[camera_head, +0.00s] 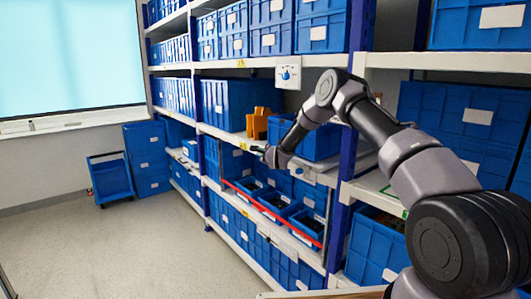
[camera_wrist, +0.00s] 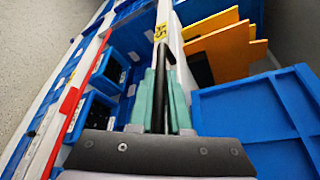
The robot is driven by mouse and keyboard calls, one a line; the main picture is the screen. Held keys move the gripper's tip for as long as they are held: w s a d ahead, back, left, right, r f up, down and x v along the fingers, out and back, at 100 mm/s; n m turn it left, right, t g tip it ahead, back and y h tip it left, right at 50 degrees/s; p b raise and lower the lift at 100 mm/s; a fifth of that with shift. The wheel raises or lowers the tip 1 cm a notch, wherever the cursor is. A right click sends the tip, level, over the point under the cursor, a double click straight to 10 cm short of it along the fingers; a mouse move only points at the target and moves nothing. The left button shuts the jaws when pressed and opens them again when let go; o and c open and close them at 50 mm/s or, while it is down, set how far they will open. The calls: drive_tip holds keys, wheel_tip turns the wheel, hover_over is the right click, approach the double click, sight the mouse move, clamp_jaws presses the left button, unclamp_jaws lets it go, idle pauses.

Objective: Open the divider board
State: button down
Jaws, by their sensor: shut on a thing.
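The divider board appears as a frame at the front of a middle shelf bay, with a red bar (camera_head: 270,213) along its lower edge and thin dark uprights. The red bar also shows at the left in the wrist view (camera_wrist: 69,100). My gripper (camera_head: 264,153) is at the front edge of the shelf above this bay. In the wrist view, my gripper's two green fingers (camera_wrist: 161,94) are shut around a black bar (camera_wrist: 166,52), which bends at its far end. How this bar joins the board is hard to see.
Blue bins (camera_head: 276,203) with dark contents stand behind the red bar. Orange pieces (camera_head: 258,124) and a large blue bin (camera_head: 314,144) sit on the shelf above, close to my arm. A blue cart (camera_head: 111,181) stands at the left. The floor in front is clear.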

drive_tip(key=s+a, duration=1.3)
drive_tip(key=a, duration=0.4)
drive_tip(key=shift+a, duration=0.3)
drive_tip(key=shift+f, duration=0.1)
drive_tip(key=c, duration=0.9)
unclamp_jaws()
drive_tip(key=shift+o, duration=0.2)
drive_tip(key=v, duration=1)
drive_tip(key=shift+s, duration=0.35)
drive_tip(key=shift+d, duration=0.1)
